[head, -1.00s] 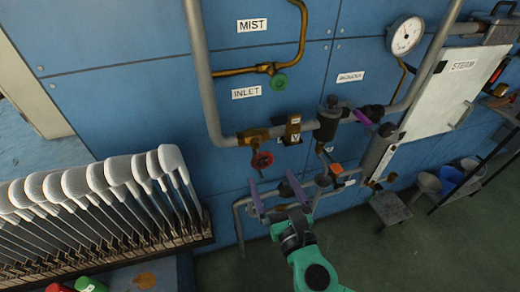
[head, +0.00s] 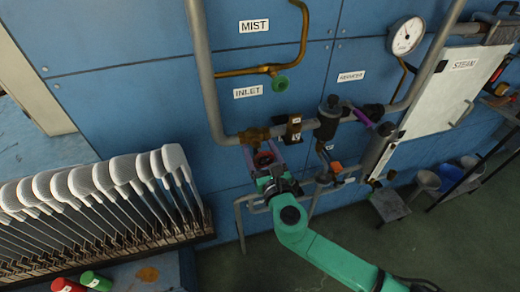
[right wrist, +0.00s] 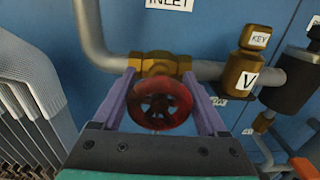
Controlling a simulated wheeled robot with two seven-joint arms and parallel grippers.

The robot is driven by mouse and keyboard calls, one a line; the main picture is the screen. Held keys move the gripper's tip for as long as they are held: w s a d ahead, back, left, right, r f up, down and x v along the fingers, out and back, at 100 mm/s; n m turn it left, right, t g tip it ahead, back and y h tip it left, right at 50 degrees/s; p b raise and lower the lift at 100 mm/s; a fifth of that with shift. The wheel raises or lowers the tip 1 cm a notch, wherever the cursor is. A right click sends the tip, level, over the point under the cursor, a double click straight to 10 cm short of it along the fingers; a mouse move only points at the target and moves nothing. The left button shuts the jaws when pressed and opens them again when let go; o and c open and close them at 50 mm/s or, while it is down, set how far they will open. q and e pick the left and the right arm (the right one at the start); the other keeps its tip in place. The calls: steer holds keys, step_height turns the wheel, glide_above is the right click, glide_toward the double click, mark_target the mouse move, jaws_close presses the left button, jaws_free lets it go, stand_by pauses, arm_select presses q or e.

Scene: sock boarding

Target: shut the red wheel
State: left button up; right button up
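The red wheel (head: 264,159) is a small spoked handwheel below the brass valve body on the grey pipe under the INLET label. It also shows in the right wrist view (right wrist: 160,103), in front of the brass fitting. My right gripper (head: 264,155) is at the wheel, with its two purple fingers (right wrist: 160,84) apart, one on each side of the rim. The fingers look open around the wheel; whether either one touches the rim is hard to tell. In the head view the gripper partly hides the wheel. My left gripper is not in view.
Grey pipes (head: 206,80) run close above the wheel. A green wheel (head: 280,83) is on the brass line above. A brass block (head: 292,128) is to the right. A rack of white sock boards (head: 100,190) stands at the left. The floor below is open.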

steer(key=shift+m, duration=0.3)
steer(key=m+b, duration=0.1)
steer(key=m, duration=0.1)
steer(key=shift+f+m, duration=0.1)
steer(key=shift+m, duration=0.2)
steer(key=shift+d+m+b, duration=0.1)
steer(key=shift+m+b, duration=0.7)
steer(key=shift+m, duration=1)
steer(key=o, duration=1.3)
